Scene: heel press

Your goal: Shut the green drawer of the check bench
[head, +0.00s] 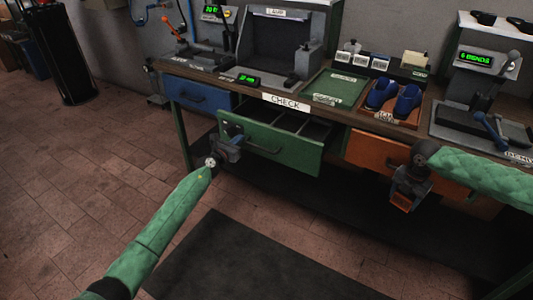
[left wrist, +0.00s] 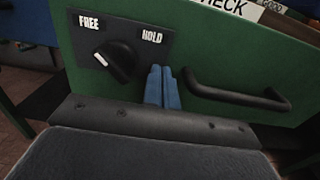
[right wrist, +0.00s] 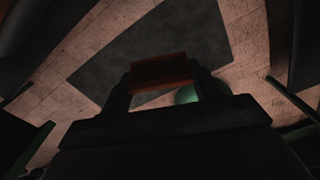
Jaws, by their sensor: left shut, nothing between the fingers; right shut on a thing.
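The green drawer (head: 270,143) of the check bench is pulled out below the CHECK label, its divided inside showing. Its dark bar handle (left wrist: 235,95) is on the front, with a black knob (left wrist: 115,60) between FREE and HOLD to the left. The knob's white mark is on its FREE side. My left gripper (left wrist: 162,88) is shut and empty, its blue fingertips at the drawer front between knob and handle; I cannot tell if they touch. It also shows in the head view (head: 230,143). My right gripper (head: 402,195) is shut on an orange block-like thing (right wrist: 160,70), before the orange drawer.
A blue drawer (head: 198,94) is left of the green one, and an orange drawer (head: 375,150) is right of it. Blue shoes (head: 395,97) stand on a tray on the bench. A dark mat (head: 240,260) lies on the floor. The floor at left is clear.

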